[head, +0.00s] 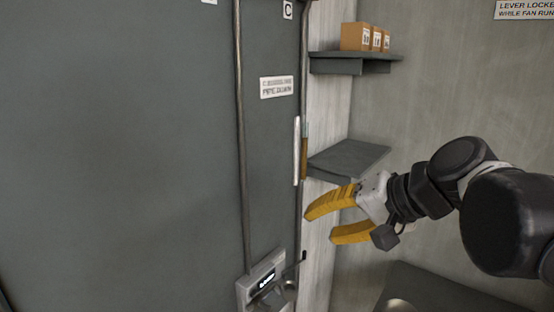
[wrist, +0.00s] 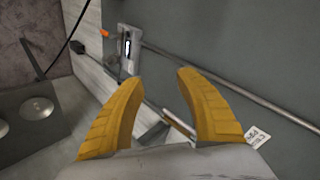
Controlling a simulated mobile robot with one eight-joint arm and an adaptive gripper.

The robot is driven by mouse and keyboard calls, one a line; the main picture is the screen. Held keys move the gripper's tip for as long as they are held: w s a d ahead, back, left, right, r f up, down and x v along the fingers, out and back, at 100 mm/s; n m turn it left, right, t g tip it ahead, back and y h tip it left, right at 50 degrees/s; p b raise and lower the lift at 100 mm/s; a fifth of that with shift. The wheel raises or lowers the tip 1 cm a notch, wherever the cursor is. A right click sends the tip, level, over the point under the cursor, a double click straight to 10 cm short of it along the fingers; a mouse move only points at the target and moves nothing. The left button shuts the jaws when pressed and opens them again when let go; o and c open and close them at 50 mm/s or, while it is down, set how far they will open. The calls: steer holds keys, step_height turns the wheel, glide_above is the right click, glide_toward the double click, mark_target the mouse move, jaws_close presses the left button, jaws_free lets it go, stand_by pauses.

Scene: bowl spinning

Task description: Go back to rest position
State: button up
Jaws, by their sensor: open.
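My gripper (head: 325,219) has two yellow fingers and is at the right of the head view, in front of the pale wall strip beside the grey panel. The fingers are apart with nothing between them. In the wrist view my gripper (wrist: 160,85) also shows open and empty, with a grey surface behind it. My dark arm comes in from the right edge of the head view.
A large grey panel (head: 130,150) fills the left. A small device with a display (head: 262,283) sits low on it. A lower shelf (head: 348,158) is empty; the upper shelf (head: 345,65) bears small boxes (head: 364,37). A dark surface with round metal parts (wrist: 38,108) lies left in the wrist view.

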steer(key=s+d+f+n+h+b, duration=0.1)
steer(key=f+b, duration=0.5)
steer(key=f, duration=0.7)
steer(key=s+d+f+n+h+b, duration=0.1)
steer(key=s+d+f+h+b, duration=0.2)
steer(key=f, duration=1)
steer(key=s+d+f+n+h+b, duration=0.1)
steer(key=s+d+f+h+b, duration=0.2)
steer(key=s+d+f+b, duration=0.2)
steer(key=s+f+b, duration=0.3)
steer(key=f+b, duration=0.1)
steer(key=f, duration=0.3)
steer(key=shift+d+f+n, duration=0.4)
